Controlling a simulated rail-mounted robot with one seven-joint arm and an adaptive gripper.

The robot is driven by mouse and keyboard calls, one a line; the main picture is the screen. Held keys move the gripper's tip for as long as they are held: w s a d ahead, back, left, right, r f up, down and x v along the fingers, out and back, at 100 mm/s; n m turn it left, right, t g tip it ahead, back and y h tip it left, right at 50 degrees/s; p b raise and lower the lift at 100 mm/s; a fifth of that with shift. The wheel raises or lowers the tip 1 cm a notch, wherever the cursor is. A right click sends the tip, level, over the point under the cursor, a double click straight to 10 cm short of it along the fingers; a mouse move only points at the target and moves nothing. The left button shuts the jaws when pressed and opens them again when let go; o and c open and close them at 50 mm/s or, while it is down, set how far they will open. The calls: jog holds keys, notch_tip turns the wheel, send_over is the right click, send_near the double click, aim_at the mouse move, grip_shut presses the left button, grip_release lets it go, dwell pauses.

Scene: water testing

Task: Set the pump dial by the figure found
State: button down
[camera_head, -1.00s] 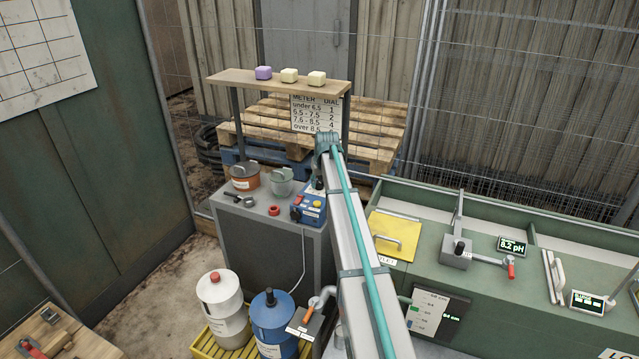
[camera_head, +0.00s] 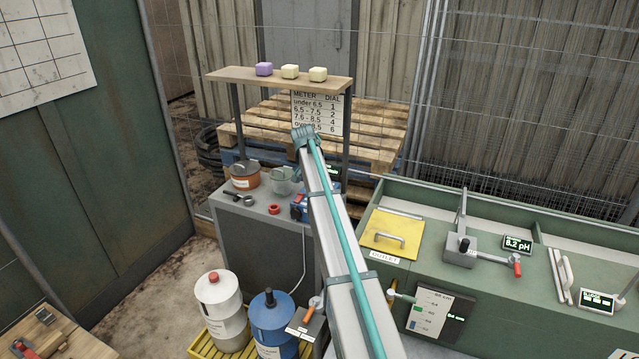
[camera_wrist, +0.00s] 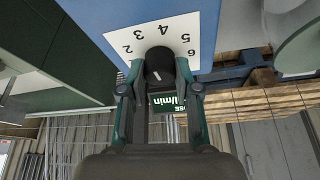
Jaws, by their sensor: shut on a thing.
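The blue pump (camera_head: 298,208) stands on the grey cabinet, mostly hidden behind my arm. In the wrist view its white dial plate (camera_wrist: 190,22) shows the figures 2 to 6, with 1 out of sight. My gripper (camera_wrist: 158,84) has its fingers on both sides of the black dial knob (camera_wrist: 158,62) and is shut on it. A white mark shows on the knob; I cannot tell which figure it points to. The pH meter (camera_head: 517,244) reads 8.2 pH. The chart (camera_head: 318,112) pairs 7.5 - 8.5 with dial 4.
A shelf (camera_head: 225,74) with one purple and two cream blocks stands above the pump. An orange pot (camera_head: 243,177) and a red ring (camera_head: 274,209) are on the cabinet. The green tank (camera_head: 440,215) with yellow lid (camera_head: 392,233) lies right. White and blue drums stand below.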

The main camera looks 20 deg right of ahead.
jog(key=shift+w+m+g+h+b, duration=0.15)
jog(key=shift+m+g+b, duration=0.25)
jog(key=shift+m, duration=0.7)
jog(key=shift+m+g+h+b, duration=0.15)
jog(key=shift+m+g+b, duration=0.2)
jog(key=shift+m, duration=0.75)
jog(key=c, duration=0.8)
grip_release()
jog(key=shift+r, duration=0.1)
jog(key=v, duration=1.2)
jog(key=shift+w, duration=0.1)
